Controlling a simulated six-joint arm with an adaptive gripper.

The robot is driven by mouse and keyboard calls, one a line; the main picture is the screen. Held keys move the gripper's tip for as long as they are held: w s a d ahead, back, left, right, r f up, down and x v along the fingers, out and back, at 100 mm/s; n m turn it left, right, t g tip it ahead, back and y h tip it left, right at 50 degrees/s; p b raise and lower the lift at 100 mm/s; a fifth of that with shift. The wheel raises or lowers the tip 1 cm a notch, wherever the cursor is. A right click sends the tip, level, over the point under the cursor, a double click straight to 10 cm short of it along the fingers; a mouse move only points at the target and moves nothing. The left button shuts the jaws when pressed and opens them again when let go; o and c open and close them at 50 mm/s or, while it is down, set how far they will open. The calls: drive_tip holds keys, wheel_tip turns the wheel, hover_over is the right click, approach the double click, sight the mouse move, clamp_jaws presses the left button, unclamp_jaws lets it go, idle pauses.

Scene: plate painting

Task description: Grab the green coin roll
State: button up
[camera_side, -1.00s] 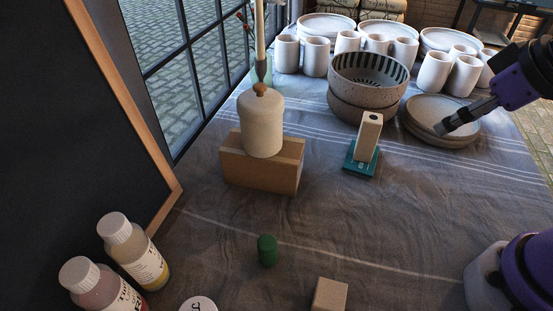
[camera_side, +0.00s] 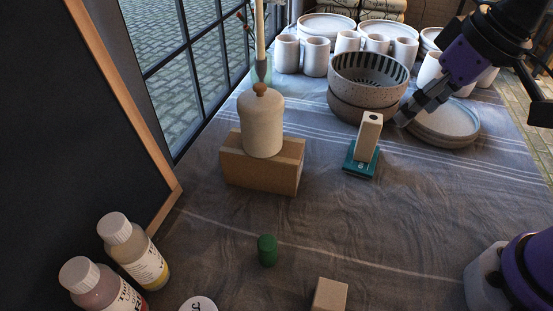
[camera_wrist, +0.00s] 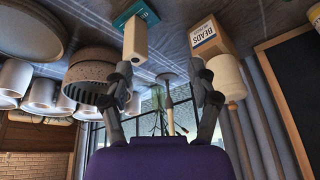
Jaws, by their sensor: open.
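The green coin roll (camera_side: 267,250) is a small dark green cylinder standing upright on the cloth at the front middle of the side view. I do not see it in the wrist view. My gripper (camera_side: 404,119) is up at the right, beside the stacked bowls and over the edge of the plates, well behind and to the right of the roll. In the wrist view my gripper (camera_wrist: 166,88) has its two fingers spread with nothing between them.
A teal-based block (camera_side: 362,157), stacked bowls (camera_side: 363,103) and plates (camera_side: 455,135) stand near my gripper. A lidded jar (camera_side: 262,128) sits on a cardboard box (camera_side: 235,172). A wooden block (camera_side: 329,296) and bottles (camera_side: 148,262) flank the roll. The cloth (camera_side: 400,230) right of it is clear.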

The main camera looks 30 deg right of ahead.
drive_tip(key=w+a+f+n+g, duration=0.1)
drive_tip(key=w+a+g, duration=0.15)
drive_tip(key=a, duration=0.65)
drive_tip(key=n+g+h, duration=0.1)
drive_tip(key=n+g, duration=0.1)
hover_over(267, 242)
drive_tip(key=shift+t, duration=0.25)
drive_tip(key=f, duration=0.6)
drive_tip(key=shift+w+d, duration=0.2)
drive_tip(key=shift+d, duration=0.1)
wheel_tip(267, 242, down, 5)
drive_tip(key=shift+s+a+r, duration=0.1)
drive_tip(key=shift+r, duration=0.05)
drive_tip(key=f, duration=0.5)
drive_tip(key=shift+s+a+f, duration=0.1)
drive_tip(key=shift+a+f, duration=0.1)
drive_tip(key=shift+f, duration=0.15)
clamp_jaws()
